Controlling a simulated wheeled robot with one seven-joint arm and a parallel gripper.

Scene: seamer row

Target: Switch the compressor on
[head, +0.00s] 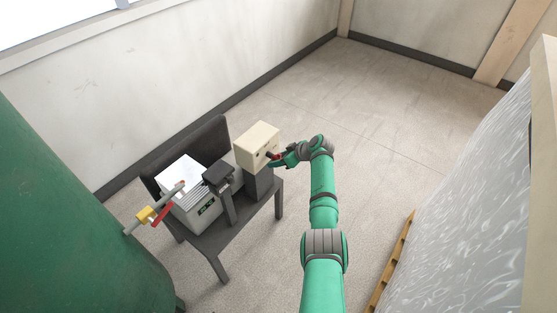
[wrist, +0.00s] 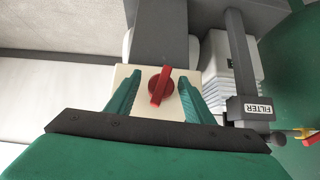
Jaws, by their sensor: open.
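A cream switch box (head: 257,142) stands on a dark grey post on the bench in the head view. It also shows in the wrist view (wrist: 124,76). A red rotary knob (wrist: 160,87) sits on its face, with its handle standing nearly upright in the wrist view and leaning slightly. My gripper (head: 280,158) is at the knob's side of the box. In the wrist view my gripper (wrist: 158,80) is open, one green finger on each side of the knob, with gaps showing. In the head view the gripper partly hides the knob. No compressor label is readable.
A dark bench (head: 229,239) carries a white-topped unit (head: 197,212) with a small display. A grey part labelled FILTER (wrist: 258,109) is beside the box. A large green tank (head: 70,220) and a red-handled yellow valve (head: 149,215) are at left. Wrapped goods (head: 470,220) stand right. Floor behind is clear.

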